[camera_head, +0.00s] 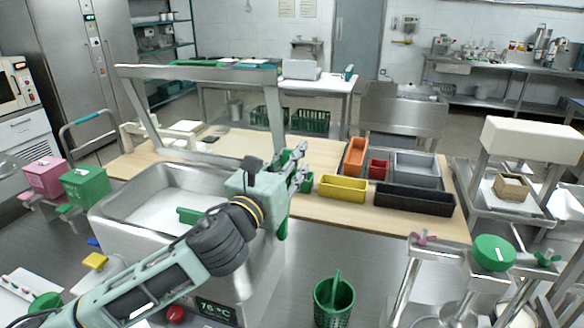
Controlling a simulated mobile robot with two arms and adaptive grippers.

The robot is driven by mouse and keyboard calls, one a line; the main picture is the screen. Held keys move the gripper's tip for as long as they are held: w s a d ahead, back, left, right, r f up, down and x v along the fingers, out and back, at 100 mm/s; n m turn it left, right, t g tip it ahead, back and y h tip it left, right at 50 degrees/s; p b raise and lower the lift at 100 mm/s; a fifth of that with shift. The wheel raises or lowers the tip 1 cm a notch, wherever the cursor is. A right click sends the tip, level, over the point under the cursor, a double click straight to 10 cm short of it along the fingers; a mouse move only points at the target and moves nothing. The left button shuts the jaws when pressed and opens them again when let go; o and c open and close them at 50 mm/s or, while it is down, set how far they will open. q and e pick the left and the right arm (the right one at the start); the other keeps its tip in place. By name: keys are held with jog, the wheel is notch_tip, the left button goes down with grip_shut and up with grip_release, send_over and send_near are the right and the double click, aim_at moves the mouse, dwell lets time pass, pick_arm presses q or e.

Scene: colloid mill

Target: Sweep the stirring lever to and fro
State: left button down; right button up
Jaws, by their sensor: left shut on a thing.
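My left gripper (296,168) reaches in over the right rim of the steel vat (125,195). It is shut on what looks like the green handle of the stirring lever (282,228), which is mostly hidden by the gripper and wrist. A green bar (190,215) shows above the vat's basin, left of my wrist. I cannot tell whether it joins the handle. My right gripper is out of view.
A steel frame (200,74) rises behind the vat. Yellow (343,187), orange (355,157) and black bins (413,199) stand on the wooden board to the right. A green basket (333,302) is in front. A green-knobbed machine (492,253) stands at right.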

pick_arm(q)
jog(key=s+t+b, duration=0.1)
jog(key=b, duration=0.1)
jog(key=s+a+t+h+b, duration=0.1)
jog(key=s+b, duration=0.1)
jog(key=b, duration=0.1)
jog(key=shift+a, duration=0.2)
jog(key=shift+s+a+r+m+t+h+b, duration=0.2)
jog(key=shift+s+r+m+t+h+b, duration=0.1)
jog(key=shift+s+r+t+b, duration=0.25)
jog(key=shift+f, duration=0.1)
jog(key=c, duration=1.4)
grip_release()
jog(key=shift+c, duration=0.2)
notch_tip(320, 180, up, 10)
